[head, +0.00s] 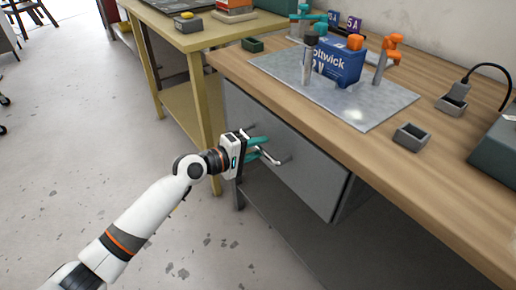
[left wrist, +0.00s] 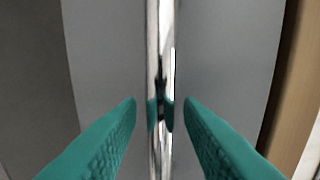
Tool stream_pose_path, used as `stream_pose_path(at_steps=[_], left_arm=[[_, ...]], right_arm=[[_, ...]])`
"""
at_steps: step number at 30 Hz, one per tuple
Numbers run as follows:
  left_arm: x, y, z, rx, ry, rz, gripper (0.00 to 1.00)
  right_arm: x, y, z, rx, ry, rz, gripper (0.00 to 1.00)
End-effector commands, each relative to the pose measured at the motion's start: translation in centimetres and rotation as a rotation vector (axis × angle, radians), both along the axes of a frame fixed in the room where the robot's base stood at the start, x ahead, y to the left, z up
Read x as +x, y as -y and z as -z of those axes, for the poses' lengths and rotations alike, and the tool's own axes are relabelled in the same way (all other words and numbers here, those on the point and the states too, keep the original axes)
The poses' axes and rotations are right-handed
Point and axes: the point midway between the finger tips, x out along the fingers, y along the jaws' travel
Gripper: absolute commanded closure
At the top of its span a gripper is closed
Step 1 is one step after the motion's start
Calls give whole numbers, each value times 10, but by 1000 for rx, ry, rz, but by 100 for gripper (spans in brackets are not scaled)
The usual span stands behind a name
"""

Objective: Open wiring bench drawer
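The wiring bench (head: 455,195) has a wooden top and a grey drawer (head: 318,178) under its front edge. A shiny bar handle (head: 276,159) stands off the drawer front. My left gripper (head: 263,148), with teal fingers, is at the handle, in front of the drawer. In the left wrist view the handle (left wrist: 154,60) runs upright between the two open fingertips (left wrist: 160,103), with a gap on each side. The grey drawer front (left wrist: 225,65) fills the view behind it. I cannot tell whether the drawer is fully closed. My right gripper is not in view.
On the bench top stand a metal plate (head: 272,66), a blue battery-like box (head: 340,62), small grey trays (head: 411,137) and a black cable (head: 490,68). A yellowish table (head: 200,38) adjoins at the back left. The floor in front of the drawer is clear.

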Motion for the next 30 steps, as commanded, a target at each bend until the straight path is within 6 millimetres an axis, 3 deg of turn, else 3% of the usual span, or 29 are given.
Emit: stream_pose_path(at_steps=[9,16,28,30], left_arm=[[2,3,1,1,1,0,67],[2,2,1,0,0,0,100],[-3,-4,1,1,-2,0,100],[-7,-10,0,1,-3,0,100]], right_arm=[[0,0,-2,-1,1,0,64],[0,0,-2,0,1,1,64],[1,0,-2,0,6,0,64],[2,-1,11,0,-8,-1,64]])
